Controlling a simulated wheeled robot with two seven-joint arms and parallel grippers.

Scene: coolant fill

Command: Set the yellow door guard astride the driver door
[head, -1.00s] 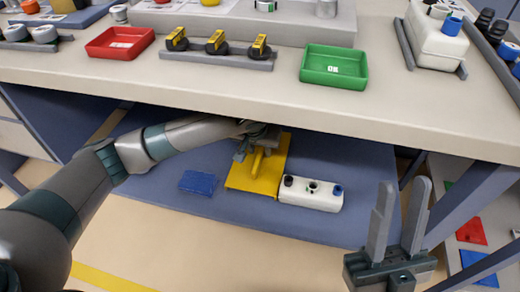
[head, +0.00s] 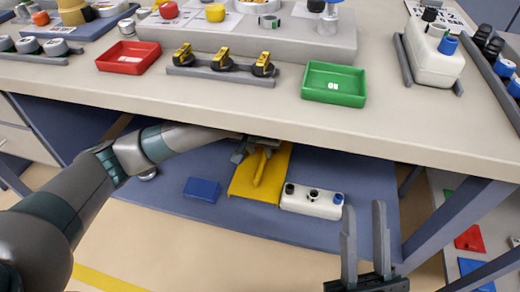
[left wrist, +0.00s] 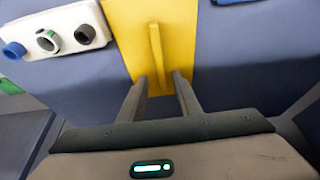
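The yellow door guard (head: 274,178) is a flat yellow plate with a raised yellow grip bar. It lies on the blue lower shelf under the bench. My left gripper (head: 258,147) reaches in under the bench edge, over the guard's far part. In the left wrist view, the left gripper (left wrist: 157,80) has its fingers spread, one on each side of the near end of the guard's (left wrist: 120,28) bar. The fingers stand apart from the bar. My right gripper (head: 365,222) is open and empty at the lower right. I cannot pick out a driver door.
A white block with several ports (head: 311,201) sits right beside the guard. A blue block (head: 202,189) lies to its left on the shelf. The bench top (head: 230,103) overhangs the shelf, carrying a red tray (head: 128,57) and a green tray (head: 334,84).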

